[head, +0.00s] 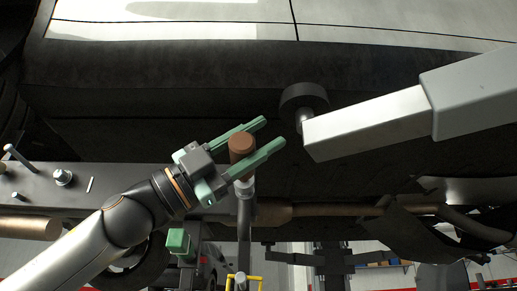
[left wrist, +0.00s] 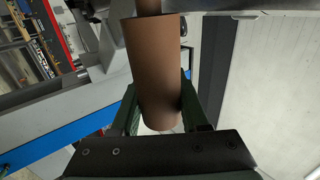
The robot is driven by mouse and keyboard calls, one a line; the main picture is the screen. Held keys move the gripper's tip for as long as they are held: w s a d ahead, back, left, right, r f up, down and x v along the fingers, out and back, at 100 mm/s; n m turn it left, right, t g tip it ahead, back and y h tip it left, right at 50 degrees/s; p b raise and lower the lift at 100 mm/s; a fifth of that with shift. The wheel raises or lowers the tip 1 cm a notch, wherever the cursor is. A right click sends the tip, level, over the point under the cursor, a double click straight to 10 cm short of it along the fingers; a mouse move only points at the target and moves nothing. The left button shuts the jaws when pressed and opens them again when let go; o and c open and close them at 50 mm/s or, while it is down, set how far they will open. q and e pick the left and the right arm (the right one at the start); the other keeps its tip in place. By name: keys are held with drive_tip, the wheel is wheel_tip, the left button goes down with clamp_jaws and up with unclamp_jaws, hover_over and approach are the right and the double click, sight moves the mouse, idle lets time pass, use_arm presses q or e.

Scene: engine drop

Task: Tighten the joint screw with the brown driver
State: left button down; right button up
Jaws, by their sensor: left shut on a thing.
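The brown driver's handle (head: 242,143) is a thick brown cylinder between the green fingers of my left gripper (head: 261,140). In the left wrist view the handle (left wrist: 153,65) stands between the two dark green fingers of the left gripper (left wrist: 158,104), which close on its sides. A narrower brown part sticks out of its far end there. In the head view a pale metal piece shows just below the handle; I cannot tell whether it belongs to the driver. I cannot make out the joint screw for certain. My right gripper is not in view.
A grey metal beam (head: 115,185) with a bolt (head: 63,177) lies at the left. A pale lift arm (head: 370,122) with a black round pad (head: 304,96) reaches in from the right. A green block (head: 178,241) stands below my gripper. The dark vehicle underside is close overhead.

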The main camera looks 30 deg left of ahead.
use_arm(q)
drive_tip(key=shift+s+d+b, duration=0.15)
drive_tip(key=shift+s+d, duration=0.45)
drive_tip(key=shift+s, duration=0.35)
drive_tip(key=shift+s+d+b, duration=0.15)
drive_tip(key=shift+s+d, duration=0.4)
drive_tip(key=shift+s, duration=0.4)
